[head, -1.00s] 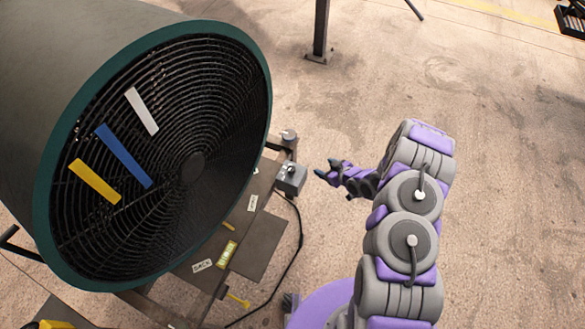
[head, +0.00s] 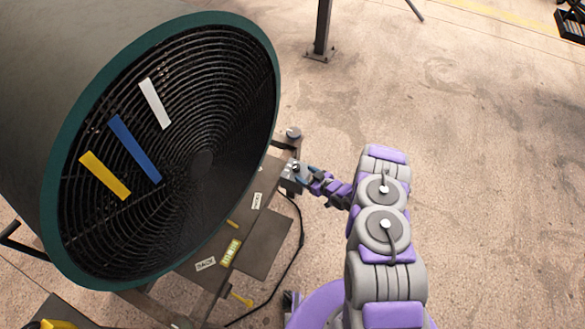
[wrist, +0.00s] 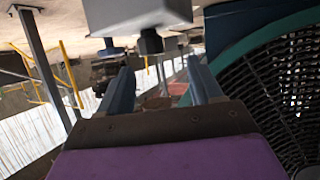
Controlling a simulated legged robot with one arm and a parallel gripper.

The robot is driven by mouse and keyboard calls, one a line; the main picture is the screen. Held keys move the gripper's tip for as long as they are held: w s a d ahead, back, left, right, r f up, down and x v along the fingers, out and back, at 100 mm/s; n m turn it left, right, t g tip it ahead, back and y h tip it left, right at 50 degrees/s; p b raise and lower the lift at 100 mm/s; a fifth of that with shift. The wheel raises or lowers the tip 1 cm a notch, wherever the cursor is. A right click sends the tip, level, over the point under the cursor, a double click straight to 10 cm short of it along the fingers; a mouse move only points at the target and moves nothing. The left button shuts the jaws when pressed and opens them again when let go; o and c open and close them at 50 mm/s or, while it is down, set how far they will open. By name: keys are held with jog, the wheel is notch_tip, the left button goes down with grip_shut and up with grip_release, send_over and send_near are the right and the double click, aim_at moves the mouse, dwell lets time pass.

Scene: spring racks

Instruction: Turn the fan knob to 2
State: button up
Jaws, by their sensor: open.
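The large drum fan (head: 245,150) with a teal rim and black grille fills the left of the head view. Its grey control box (head: 288,186) sits on the stand at the fan's right side. In the wrist view the box (wrist: 135,14) is at the top, with a dark knob (wrist: 151,42) projecting below it. My gripper (head: 308,176) is at the box in the head view. In the wrist view my gripper (wrist: 159,67) is open, its blue fingers spread on either side of the knob's line, with no clear contact. The knob's setting marks are not readable.
Yellow, blue and white strips (head: 134,148) hang on the grille. A black cable (head: 299,235) runs from the box down to the floor. A dark post (head: 322,35) stands behind.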

aim_at(297, 167)
jog(key=w, duration=0.1)
jog(key=w+a+f, duration=0.1)
jog(key=w+f+b, duration=0.1)
jog(key=w, duration=0.1)
jog(key=shift+w+a+f, duration=0.1)
jog(key=shift+a, duration=0.15)
jog(key=a, duration=0.1)
jog(key=w+a, duration=0.1)
jog(key=a+f, duration=0.1)
jog(key=a, duration=0.1)
jog(key=shift+w+a+f, duration=0.1)
jog(key=shift+w, duration=0.2)
jog(key=shift+d, duration=0.5)
jog(key=shift+d+r, duration=0.2)
jog(key=shift+d, duration=0.4)
jog(key=shift+c, duration=1.3)
jog(key=shift+a, duration=0.1)
jog(key=c, duration=0.3)
jog(key=shift+a, duration=0.6)
jog(key=c, duration=0.4)
jog(key=shift+d, duration=0.15)
